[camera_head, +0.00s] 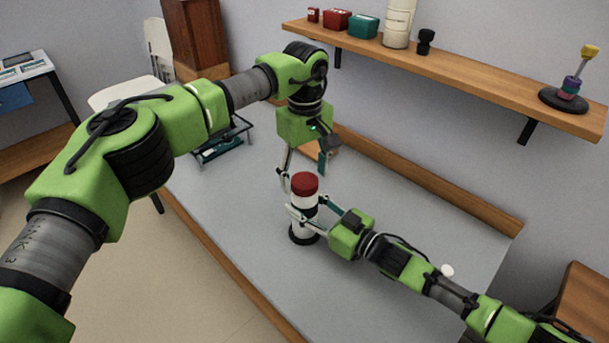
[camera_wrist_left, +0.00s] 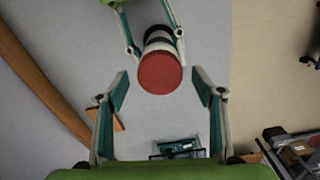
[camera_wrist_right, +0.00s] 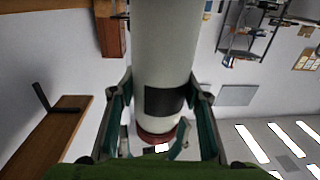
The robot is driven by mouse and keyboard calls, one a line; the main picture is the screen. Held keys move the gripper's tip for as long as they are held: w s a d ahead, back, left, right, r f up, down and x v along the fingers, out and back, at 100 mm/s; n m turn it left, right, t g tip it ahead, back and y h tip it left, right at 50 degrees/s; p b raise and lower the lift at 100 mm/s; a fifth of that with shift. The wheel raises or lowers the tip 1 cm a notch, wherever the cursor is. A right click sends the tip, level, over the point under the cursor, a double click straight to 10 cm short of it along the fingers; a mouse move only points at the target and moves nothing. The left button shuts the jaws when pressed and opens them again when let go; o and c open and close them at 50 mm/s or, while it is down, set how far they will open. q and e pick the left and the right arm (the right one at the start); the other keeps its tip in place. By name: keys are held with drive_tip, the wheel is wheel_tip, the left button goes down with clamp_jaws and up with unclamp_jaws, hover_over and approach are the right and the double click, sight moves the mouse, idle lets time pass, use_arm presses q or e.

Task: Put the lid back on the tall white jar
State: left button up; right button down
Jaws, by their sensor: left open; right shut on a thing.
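The tall white jar (camera_head: 304,214) stands upright on the grey table, with dark bands around it. A red lid (camera_head: 304,183) sits on its top; I cannot tell how tightly it is seated. The lid shows as a red disc in the left wrist view (camera_wrist_left: 160,73). My right gripper (camera_head: 307,210) is shut on the jar's body from the right side. In the right wrist view the white jar (camera_wrist_right: 165,45) passes between its fingers. My left gripper (camera_head: 304,174) is open just above the jar, its fingers apart on either side of the lid.
A dark rack (camera_head: 222,146) stands at the table's far left. The grey table (camera_head: 400,190) is largely clear.

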use_arm(q)
wheel_tip(320, 180, up, 11)
idle(0.3)
drive_tip(key=shift+r, duration=0.1)
use_arm(e)
drive_tip(key=c, duration=1.1)
unclamp_jaws()
drive_tip(key=shift+o, duration=0.2)
drive_tip(key=shift+d, duration=0.1)
drive_tip(key=v, duration=1.1)
drive_tip(key=shift+s+d, duration=0.3)
use_arm(q)
drive_tip(key=shift+r, duration=0.1)
